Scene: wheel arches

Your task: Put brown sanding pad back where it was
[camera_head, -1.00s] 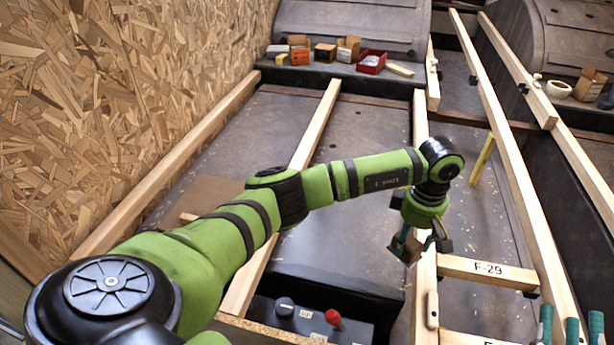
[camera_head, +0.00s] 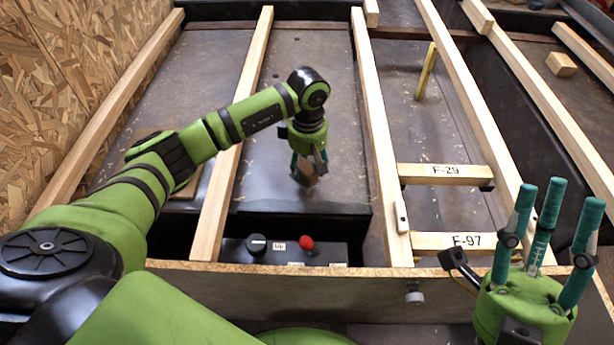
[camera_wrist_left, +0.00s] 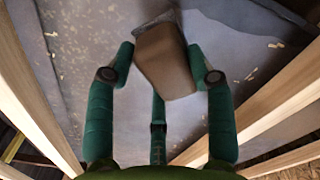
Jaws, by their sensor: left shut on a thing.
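The brown sanding pad (camera_wrist_left: 165,62) is a small brown block with a greyish side, held between the fingers of my left gripper (camera_wrist_left: 160,62) in the left wrist view. In the head view my left gripper (camera_head: 308,165) points down over the dark panel between two wooden rails, with the pad (camera_head: 306,178) mostly hidden by its fingers. I cannot tell whether the pad touches the panel. My right gripper (camera_head: 545,205) is open and empty at the lower right, its teal fingers pointing up.
Wooden rails (camera_head: 378,130) run lengthwise on both sides of the left gripper. Crosspieces marked F-29 (camera_head: 445,174) and F-97 (camera_head: 460,241) lie to its right. A control box with a red knob (camera_head: 306,243) is in front. A yellow stick (camera_head: 427,70) stands further back.

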